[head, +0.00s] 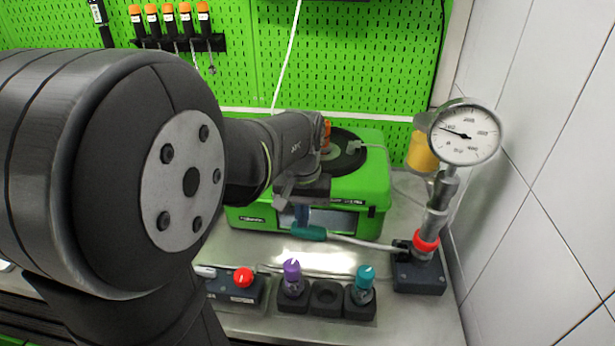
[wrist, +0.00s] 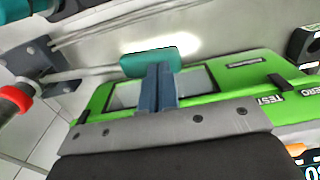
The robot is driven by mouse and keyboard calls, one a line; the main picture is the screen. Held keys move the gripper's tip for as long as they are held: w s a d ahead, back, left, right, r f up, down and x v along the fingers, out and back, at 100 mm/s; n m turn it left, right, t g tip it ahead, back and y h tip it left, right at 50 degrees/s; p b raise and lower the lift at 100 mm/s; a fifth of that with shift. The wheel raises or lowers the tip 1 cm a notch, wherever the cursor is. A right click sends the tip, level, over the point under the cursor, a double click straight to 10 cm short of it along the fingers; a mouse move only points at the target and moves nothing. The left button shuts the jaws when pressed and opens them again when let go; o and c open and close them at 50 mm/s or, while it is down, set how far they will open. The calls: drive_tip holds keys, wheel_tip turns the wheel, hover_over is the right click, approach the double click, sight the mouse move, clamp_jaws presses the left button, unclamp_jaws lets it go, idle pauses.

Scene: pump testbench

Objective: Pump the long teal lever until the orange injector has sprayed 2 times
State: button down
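The long lever has a teal handle (head: 309,234) and a pale rod running right to the pump with its gauge (head: 465,133). In the wrist view the teal handle (wrist: 150,60) lies crosswise at my fingertips. My gripper (head: 301,213) points down over the handle's left part. In the wrist view my gripper's two blue-grey fingers (wrist: 158,68) are side by side, closed together, with nothing visible between them. The tips meet the handle's edge in the picture; I cannot tell if they touch. An orange part (head: 326,134), probably the injector, shows on the green tester (head: 372,180), partly hidden by my arm.
In front stand a black holder with a purple-capped injector (head: 292,276), an empty socket (head: 326,295) and a teal-capped injector (head: 363,281). A box with a red button (head: 243,278) is left of them. A tiled wall (head: 535,190) closes off the right side.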

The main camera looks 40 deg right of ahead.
drive_tip(key=shift+w+a+f, duration=0.1)
drive_tip(key=shift+f, duration=0.95)
drive_tip(key=shift+w+a+f, duration=0.1)
drive_tip(key=shift+f, duration=0.95)
drive_tip(key=shift+s+d+r, duration=0.15)
drive_tip(key=shift+r, duration=1.5)
drive_tip(key=shift+s+d+r, duration=0.15)
drive_tip(key=shift+r, duration=1.45)
drive_tip(key=shift+f, duration=0.1)
drive_tip(key=shift+w+a+f, duration=0.15)
drive_tip(key=shift+f, duration=1.45)
drive_tip(key=shift+w+a+f, duration=0.1)
drive_tip(key=shift+a+f, duration=0.05)
drive_tip(key=shift+f, duration=1.45)
drive_tip(key=shift+s+d+r, duration=0.15)
drive_tip(key=shift+r, duration=1.5)
drive_tip(key=shift+s+d+r, duration=0.1)
drive_tip(key=shift+d+r, duration=0.05)
drive_tip(key=shift+r, duration=1.5)
